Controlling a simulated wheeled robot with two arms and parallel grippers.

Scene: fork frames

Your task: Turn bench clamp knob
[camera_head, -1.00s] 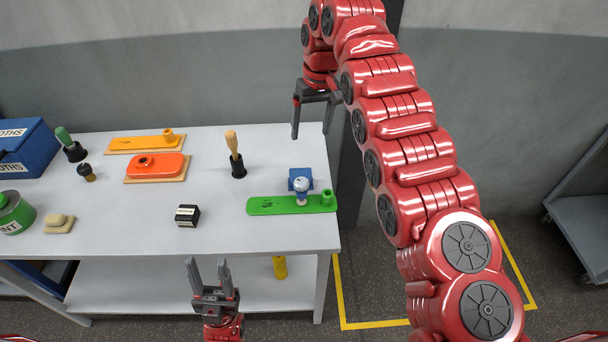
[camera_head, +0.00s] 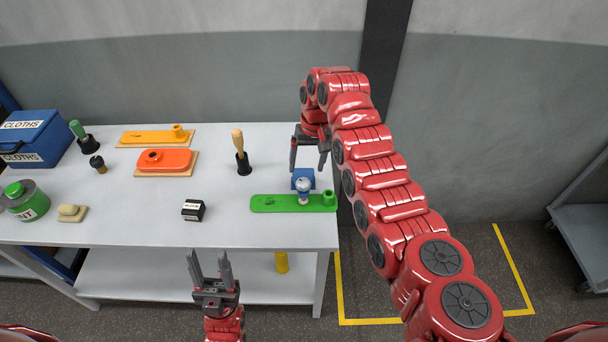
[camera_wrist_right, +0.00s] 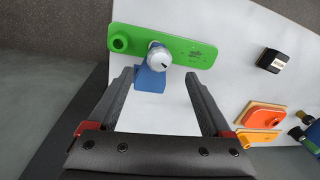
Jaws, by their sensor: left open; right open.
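The bench clamp has a blue body (camera_head: 303,174) and a silver-white round knob (camera_head: 304,185). It stands at the right end of the bench, against a green plate (camera_head: 280,203). My right gripper (camera_head: 308,165) is open just behind and above the clamp. In the right wrist view the knob (camera_wrist_right: 159,58) and the blue body (camera_wrist_right: 150,80) lie ahead of and between the spread fingers, with nothing held. My left gripper (camera_head: 210,262) is open and empty, pointing up in front of the bench.
The bench top (camera_head: 130,220) also bears a wooden-handled tool (camera_head: 239,150), a black labelled block (camera_head: 193,210), an orange-red plate (camera_head: 165,161), a yellow-orange plate (camera_head: 150,138), a green tin (camera_head: 24,201) and a blue box (camera_head: 38,140). The bench's right edge is close to the clamp.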

